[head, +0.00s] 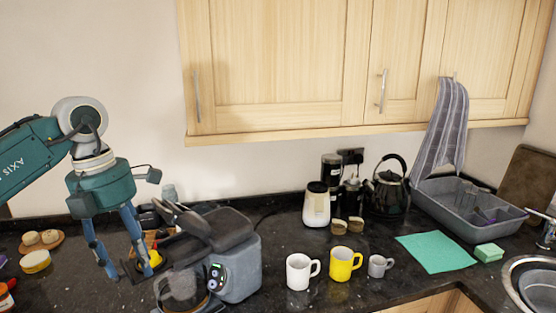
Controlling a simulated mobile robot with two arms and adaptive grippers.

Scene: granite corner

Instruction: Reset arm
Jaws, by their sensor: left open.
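My left arm comes in from the left, and its gripper (126,277) points down over the counter at the left. Its two blue fingers are spread apart and nothing is held between them. A small yellow item (155,259) shows just to the right of the right finger; whether they touch I cannot tell. A grey and black appliance (238,264) stands close to the right of the gripper. My right gripper is not seen.
A white mug (298,272), a yellow mug (341,264) and a small grey cup (377,266) stand mid-counter. Behind are a cream jar (316,207) and a black kettle (388,193). A green cloth (437,252), a grey basin (460,212) and a sink (512,280) are right. Cupboards (290,60) hang above.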

